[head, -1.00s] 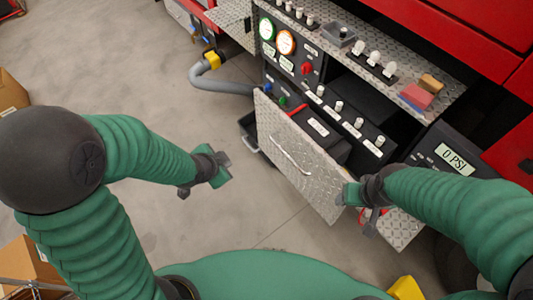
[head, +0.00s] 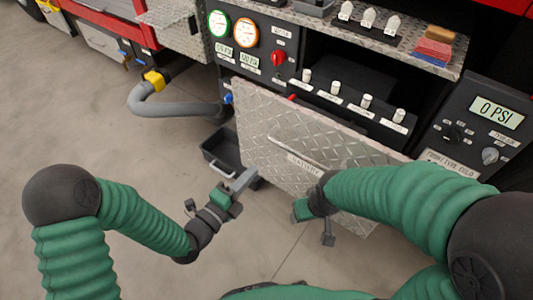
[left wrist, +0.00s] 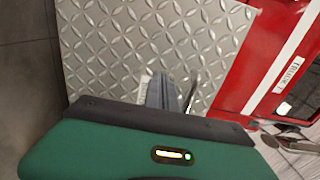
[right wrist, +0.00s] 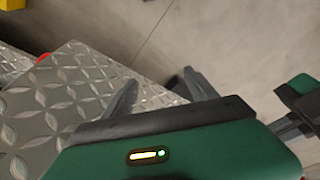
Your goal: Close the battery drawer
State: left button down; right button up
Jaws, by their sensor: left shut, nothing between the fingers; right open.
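The battery drawer's diamond-plate front (head: 270,125), with a long bar handle and a label, stands out from the pump panel, so the drawer is open. It fills much of the left wrist view (left wrist: 140,45) and the left of the right wrist view (right wrist: 75,85). My left gripper (head: 245,179) is shut and empty by the front's lower left edge; its fingers show against the plate in the left wrist view (left wrist: 172,92). I cannot tell whether they touch it. My right gripper (right wrist: 163,92) is open and empty by the front's lower part. My right arm hides the front's right side.
The floor in front is clear.

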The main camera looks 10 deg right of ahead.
aim_at(270, 151)
pick_arm(q)
jog(key=b+x, duration=0.2)
jog(key=x, duration=0.7)
jog(key=shift+w+d, duration=0.15)
jog(key=shift+w, duration=0.1)
jog(key=shift+f, duration=0.1)
